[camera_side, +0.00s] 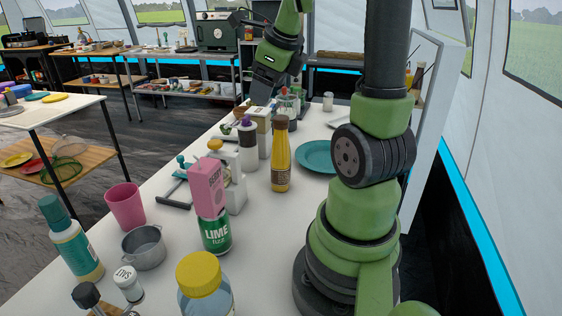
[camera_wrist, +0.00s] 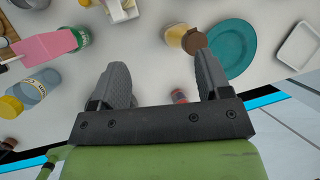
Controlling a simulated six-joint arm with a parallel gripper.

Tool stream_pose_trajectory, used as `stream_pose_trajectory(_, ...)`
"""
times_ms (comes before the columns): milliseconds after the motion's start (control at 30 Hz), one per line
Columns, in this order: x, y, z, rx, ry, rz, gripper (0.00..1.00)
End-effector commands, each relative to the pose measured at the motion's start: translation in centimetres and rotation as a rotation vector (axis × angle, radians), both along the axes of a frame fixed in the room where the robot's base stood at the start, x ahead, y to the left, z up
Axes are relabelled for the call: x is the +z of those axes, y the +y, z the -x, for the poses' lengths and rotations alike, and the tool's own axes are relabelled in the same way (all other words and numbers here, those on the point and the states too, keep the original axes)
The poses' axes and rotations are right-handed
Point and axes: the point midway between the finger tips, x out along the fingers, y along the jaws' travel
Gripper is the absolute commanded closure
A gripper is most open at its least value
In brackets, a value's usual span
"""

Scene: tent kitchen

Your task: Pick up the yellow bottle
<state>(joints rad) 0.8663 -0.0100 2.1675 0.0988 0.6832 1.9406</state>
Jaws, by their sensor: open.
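The yellow bottle (camera_side: 281,162) stands upright on the white table in the side view, with a brown cap and a dark label low on its body. In the wrist view the yellow bottle (camera_wrist: 176,35) shows from above, its brown cap towards the teal plate. My gripper (camera_wrist: 163,72) is open and empty, its two dark fingers apart; the bottle appears beyond the fingertips, nearer the right finger. In the side view my gripper (camera_side: 262,92) is raised behind the bottle and a little to its left, not touching it.
A teal plate (camera_side: 318,156) lies close right of the bottle. Left of it stand a white dispenser (camera_side: 247,146), a pink carton (camera_side: 206,188) and a green lime can (camera_side: 216,234). A pink cup (camera_side: 125,206), metal pot (camera_side: 144,247) and yellow-lidded jar (camera_side: 199,274) crowd the near side.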

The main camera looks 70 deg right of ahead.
Motion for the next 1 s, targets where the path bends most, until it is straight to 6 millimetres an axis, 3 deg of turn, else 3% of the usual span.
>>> stream_pose_trajectory(100,-1.5,-3.3,1.5,-0.329,-0.03,-0.107,0.29)
stream_pose_trajectory(300,-2.9,-5.4,2.6,-0.571,-0.062,-0.181,0.29)
stream_pose_trajectory(1000,-10.7,-7.1,0.3,-0.58,-0.064,-0.186,0.29)
